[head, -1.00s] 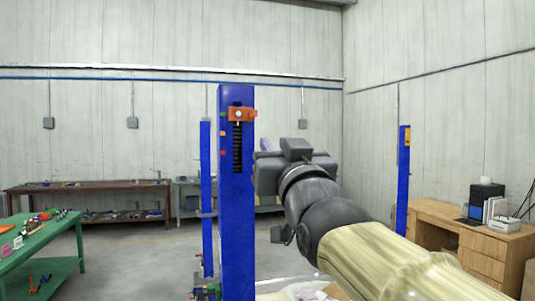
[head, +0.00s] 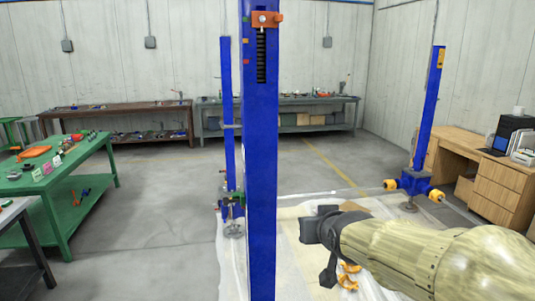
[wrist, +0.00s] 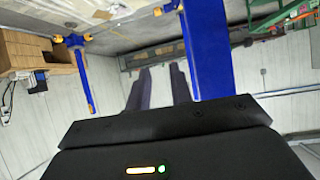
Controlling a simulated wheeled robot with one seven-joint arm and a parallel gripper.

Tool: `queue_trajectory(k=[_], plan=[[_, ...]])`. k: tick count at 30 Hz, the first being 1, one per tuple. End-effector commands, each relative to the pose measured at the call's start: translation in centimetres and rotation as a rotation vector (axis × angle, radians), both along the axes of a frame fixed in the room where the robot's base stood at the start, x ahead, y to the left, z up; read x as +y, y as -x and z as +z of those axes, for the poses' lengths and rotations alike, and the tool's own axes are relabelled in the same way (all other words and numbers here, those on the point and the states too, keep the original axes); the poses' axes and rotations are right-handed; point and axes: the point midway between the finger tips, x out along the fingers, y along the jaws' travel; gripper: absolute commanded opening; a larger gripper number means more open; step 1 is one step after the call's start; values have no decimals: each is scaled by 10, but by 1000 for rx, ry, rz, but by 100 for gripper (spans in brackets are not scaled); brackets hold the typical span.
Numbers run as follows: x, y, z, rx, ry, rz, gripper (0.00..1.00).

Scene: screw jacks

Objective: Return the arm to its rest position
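My arm reaches in from the lower right of the head view, with its pale forearm pointing left. The dark hand at its end is low in that view, right of the near blue post (head: 262,170), and its fingers cannot be made out there. In the wrist view my gripper (wrist: 160,70) shows two dark fingers side by side with a gap between them. The gap is empty, so it is open and holds nothing. The near blue post stands close beside the fingers in the wrist view.
A thinner blue post (head: 227,115) stands behind the near one, and another blue post (head: 431,110) on the right. A green table (head: 62,212) with small parts is at left, a wooden desk (head: 505,185) at right. Workbenches line the back wall. Grey floor between is open.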

Motion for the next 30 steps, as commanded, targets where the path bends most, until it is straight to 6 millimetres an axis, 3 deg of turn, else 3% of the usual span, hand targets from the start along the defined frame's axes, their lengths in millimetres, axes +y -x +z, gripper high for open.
queue_trajectory(k=[1, 6, 9, 12, 17, 30], plan=[[-6, 10, -32, 89, 7, -10, 22], [-24, 59, -123, 382, 27, -40, 22], [-33, 97, -169, 556, 34, -57, 22], [-39, 133, -200, 699, 38, -69, 22], [-42, 161, -220, 803, 39, -78, 22], [-42, 161, -220, 803, 39, -78, 22]])
